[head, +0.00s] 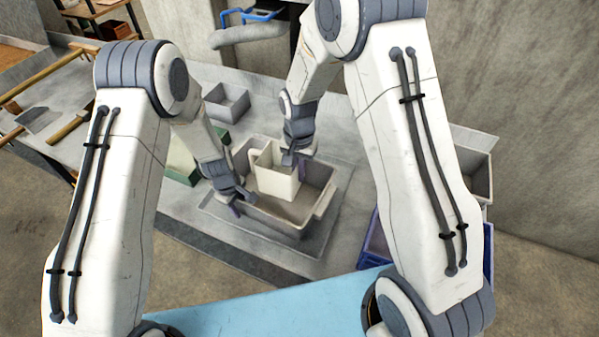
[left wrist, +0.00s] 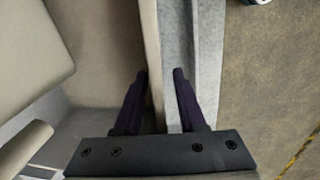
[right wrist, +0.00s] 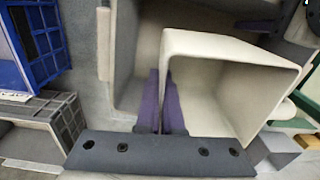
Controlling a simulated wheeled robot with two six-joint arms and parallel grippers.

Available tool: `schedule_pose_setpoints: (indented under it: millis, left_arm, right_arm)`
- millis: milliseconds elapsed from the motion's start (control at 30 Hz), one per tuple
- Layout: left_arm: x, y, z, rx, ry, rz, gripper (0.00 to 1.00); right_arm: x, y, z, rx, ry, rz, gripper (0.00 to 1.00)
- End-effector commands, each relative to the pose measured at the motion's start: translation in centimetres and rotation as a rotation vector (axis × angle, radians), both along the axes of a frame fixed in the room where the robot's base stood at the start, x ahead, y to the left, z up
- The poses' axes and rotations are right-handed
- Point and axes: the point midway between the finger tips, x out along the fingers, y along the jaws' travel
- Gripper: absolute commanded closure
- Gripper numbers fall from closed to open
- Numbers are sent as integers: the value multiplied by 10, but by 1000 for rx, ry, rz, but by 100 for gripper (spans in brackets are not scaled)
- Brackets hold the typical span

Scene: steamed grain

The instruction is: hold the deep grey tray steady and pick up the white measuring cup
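The deep grey tray (head: 317,223) stands on the bench in the middle of the head view. The white measuring cup (head: 278,186) is upright within the tray's outline, its handle toward the left. I cannot tell whether its base touches the tray floor. My left gripper (head: 236,204) is at the tray's left wall. In the left wrist view its fingers (left wrist: 160,85) straddle the wall (left wrist: 153,50), with a gap on the outer side. My right gripper (head: 291,160) is at the cup's rim. In the right wrist view its fingers (right wrist: 162,90) are closed on the cup's wall (right wrist: 215,50).
A small grey bin (head: 226,103) and a green box (head: 184,172) stand behind and left of the tray. A blue crate (head: 375,245) and a grey bin (head: 478,165) are at the right. Wooden-handled tools (head: 70,127) lie far left. A blue handle (head: 250,16) is behind.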

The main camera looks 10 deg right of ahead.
Motion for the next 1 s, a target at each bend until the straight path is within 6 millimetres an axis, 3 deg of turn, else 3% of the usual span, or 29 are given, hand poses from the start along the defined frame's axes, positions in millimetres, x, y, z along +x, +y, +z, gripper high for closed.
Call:
schedule_pose_setpoints:
  millis: [167, 600, 800, 1000]
  left_arm:
    - [-1, 1, 15, -1, -2, -1, 60]
    - [-9, 8, 101, 0, -4, 0, 60]
    - [-11, 9, 118, -1, -1, 0, 60]
    - [-11, 9, 120, 0, 0, 0, 60]
  right_arm:
    - [0, 0, 0, 0, -1, 0, 100]
    - [0, 0, 0, 0, -1, 0, 100]
    - [0, 0, 0, 0, -1, 0, 100]
    - [0, 0, 0, 0, -1, 0, 100]
